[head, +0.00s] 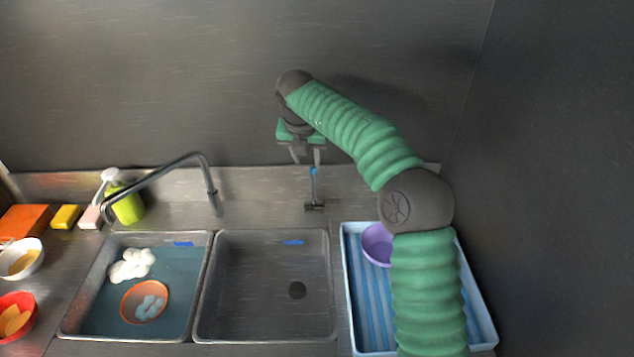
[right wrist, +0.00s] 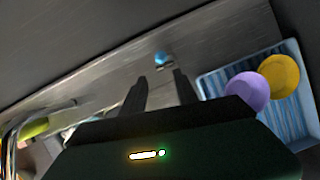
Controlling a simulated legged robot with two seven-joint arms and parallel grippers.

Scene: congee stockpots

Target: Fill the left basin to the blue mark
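A lever (head: 314,188) with a blue tip stands behind the right basin. My right gripper (head: 307,160) is open and empty just above the blue tip, which shows ahead of the fingers (right wrist: 161,84) in the right wrist view (right wrist: 161,59). My left gripper is out of view.
The right basin (head: 262,325) is empty, with a dark drain and its own blue mark. A blue rack (head: 358,300) at right holds a purple bowl (head: 374,245); a yellow one (right wrist: 280,75) shows in the wrist view. A green bottle (head: 128,207), sponges and bowls stand at left.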

